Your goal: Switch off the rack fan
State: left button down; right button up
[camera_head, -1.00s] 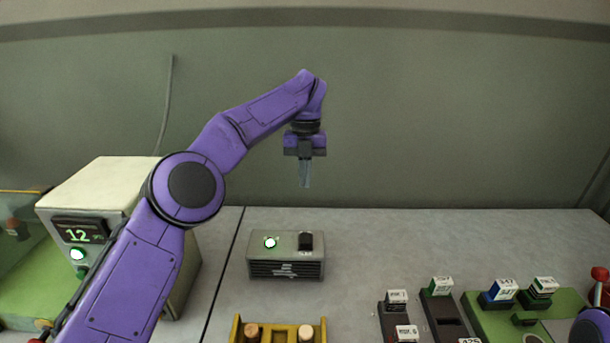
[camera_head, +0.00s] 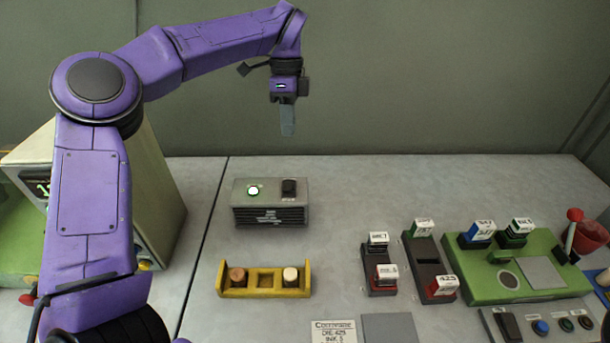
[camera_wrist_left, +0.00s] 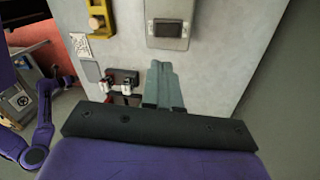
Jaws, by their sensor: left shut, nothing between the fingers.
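The rack fan (camera_head: 270,215) is a grey box with a slotted front, standing on the table. Its top carries a lit green-white lamp (camera_head: 253,190) and a black rocker switch (camera_head: 289,187). My left gripper (camera_head: 288,131) points down, shut and empty, well above the table and apart from the fan. In the left wrist view the fan (camera_wrist_left: 168,41) and its dark switch (camera_wrist_left: 167,28) lie beyond my shut fingers (camera_wrist_left: 160,68). The lamp does not show there. My right gripper is not in view.
A yellow rack (camera_head: 264,292) with cork stoppers stands in front of the fan. Dark labelled holders (camera_head: 430,262), a green board (camera_head: 540,285) and a button panel (camera_head: 515,323) are at right. A beige device (camera_head: 160,200) stands at left. The table right of the fan is clear.

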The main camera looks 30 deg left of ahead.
pick_arm(q)
jog(key=n, duration=0.1)
jog(key=n+p, duration=0.1)
jog(key=p, duration=0.3)
send_near(289, 186)
jog(key=f, duration=0.3)
jog(key=s+d+f, duration=0.1)
jog(key=f, duration=0.1)
jog(key=shift+f, duration=0.25)
jog(key=shift+s+f, duration=0.1)
jog(key=shift+f, duration=0.45)
